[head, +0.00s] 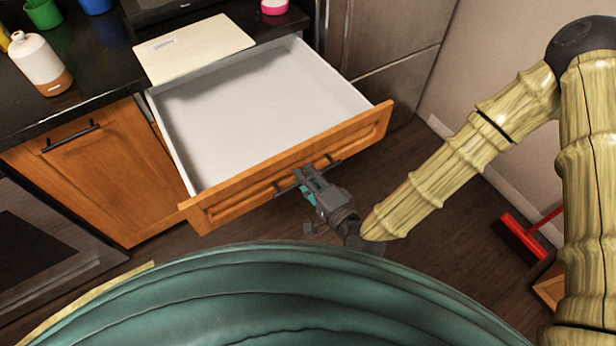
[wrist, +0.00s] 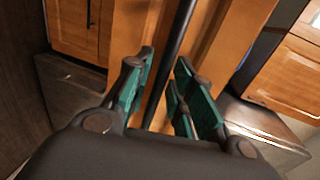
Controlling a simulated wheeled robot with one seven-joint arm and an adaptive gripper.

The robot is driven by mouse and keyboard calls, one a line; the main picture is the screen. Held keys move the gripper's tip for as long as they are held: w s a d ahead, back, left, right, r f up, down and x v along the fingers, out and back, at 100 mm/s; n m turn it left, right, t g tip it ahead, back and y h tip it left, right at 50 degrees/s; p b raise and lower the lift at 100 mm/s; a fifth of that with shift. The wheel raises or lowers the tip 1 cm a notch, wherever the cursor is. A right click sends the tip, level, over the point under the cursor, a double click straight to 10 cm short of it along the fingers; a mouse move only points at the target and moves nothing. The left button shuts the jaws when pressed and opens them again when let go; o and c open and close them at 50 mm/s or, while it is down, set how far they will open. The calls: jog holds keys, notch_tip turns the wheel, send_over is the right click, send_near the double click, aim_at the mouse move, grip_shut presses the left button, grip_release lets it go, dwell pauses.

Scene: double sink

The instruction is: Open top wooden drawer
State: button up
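The top wooden drawer (head: 290,170) stands pulled far out in the head view, with its white, empty inside (head: 255,105) showing. Its dark bar handle (head: 331,161) runs along the outer face of the wooden front. My gripper (head: 309,180) is at the middle of that handle, outside the drawer front. In the wrist view, the green-padded fingers of my gripper (wrist: 163,90) are apart, with the handle (wrist: 174,48) passing between them. Gaps show beside the bar, so the fingers do not look clamped on it.
A cream cutting board (head: 190,48) lies on the dark counter (head: 95,65) behind the drawer. A white-and-brown bottle (head: 40,65) stands at left. A closed wooden cabinet (head: 100,165) is left of the drawer. A red dustpan or brush (head: 522,238) lies on the floor at right.

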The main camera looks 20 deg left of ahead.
jog(key=shift+d, duration=0.1)
jog(key=v, duration=1.2)
dwell(0.5)
jog(key=s+d+f+n+g+h, duration=0.2)
jog(key=d+f+n+g+h, duration=0.15)
jog(key=d+f, duration=0.55)
jog(key=s+d+f+n+g+h, duration=0.1)
jog(key=s+d+f+h, duration=0.2)
jog(key=d, duration=0.4)
jog(key=s+d+f+n+g+h, duration=0.1)
jog(key=s+d+f+g+h, duration=0.1)
jog(key=d+f, duration=0.4)
jog(key=s+d+f+n+g+h, duration=0.1)
jog(key=s+d+f+h, duration=0.3)
jog(key=d, duration=0.5)
jog(key=shift+d+f+g, duration=0.25)
jog(key=shift+d+g, duration=0.05)
jog(key=shift+g, duration=0.35)
jog(key=shift+h, duration=0.25)
